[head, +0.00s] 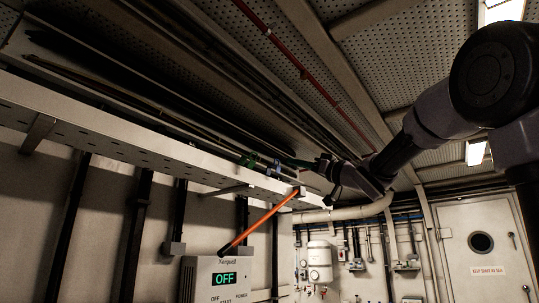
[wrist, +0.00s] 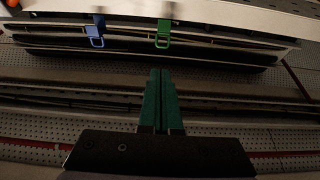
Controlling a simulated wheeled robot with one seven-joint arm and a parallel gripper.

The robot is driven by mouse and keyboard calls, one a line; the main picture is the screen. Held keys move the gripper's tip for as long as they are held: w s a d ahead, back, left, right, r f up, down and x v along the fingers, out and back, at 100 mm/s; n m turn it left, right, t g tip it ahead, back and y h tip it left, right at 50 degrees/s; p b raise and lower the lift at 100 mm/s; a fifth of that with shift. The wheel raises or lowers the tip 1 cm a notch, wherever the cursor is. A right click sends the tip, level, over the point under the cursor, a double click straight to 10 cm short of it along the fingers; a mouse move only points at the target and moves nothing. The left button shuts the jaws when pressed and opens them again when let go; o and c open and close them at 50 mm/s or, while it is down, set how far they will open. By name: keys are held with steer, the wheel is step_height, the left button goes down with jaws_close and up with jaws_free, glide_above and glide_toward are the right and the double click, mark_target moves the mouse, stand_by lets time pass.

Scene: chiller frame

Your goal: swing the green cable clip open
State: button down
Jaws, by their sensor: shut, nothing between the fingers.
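The green cable clip (wrist: 163,34) is a small loop-shaped clip on the edge of a pale overhead rail, seen in the upper middle of the wrist view. In the head view the green clip (head: 248,159) sits on the cable run left of my gripper (head: 287,160). In the wrist view my gripper (wrist: 160,72) has its dark green fingers together, pointing towards the clip. A gap shows between the fingertips and the clip, and nothing is held. I cannot tell whether the clip's latch is engaged.
A blue clip (wrist: 95,34) hangs beside the green one, to its left in the wrist view. An orange bar (head: 262,220) slants below the rail (head: 100,118) in the head view. A control box (head: 222,280) reading OFF stands below. Pipes run close overhead.

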steer(key=x, duration=1.4)
steer(key=shift+a+r, duration=0.1)
steer(key=shift+r, duration=0.35)
steer(key=shift+w+a+r, duration=0.15)
steer(key=shift+a+r, duration=0.1)
steer(key=shift+r, duration=0.35)
steer(key=shift+w+a+r, duration=0.15)
steer(key=shift+a+r, duration=0.05)
steer(key=shift+r, duration=0.4)
steer(key=shift+w+a+r, duration=0.15)
steer(key=shift+a+r, duration=0.1)
steer(key=shift+r, duration=0.35)
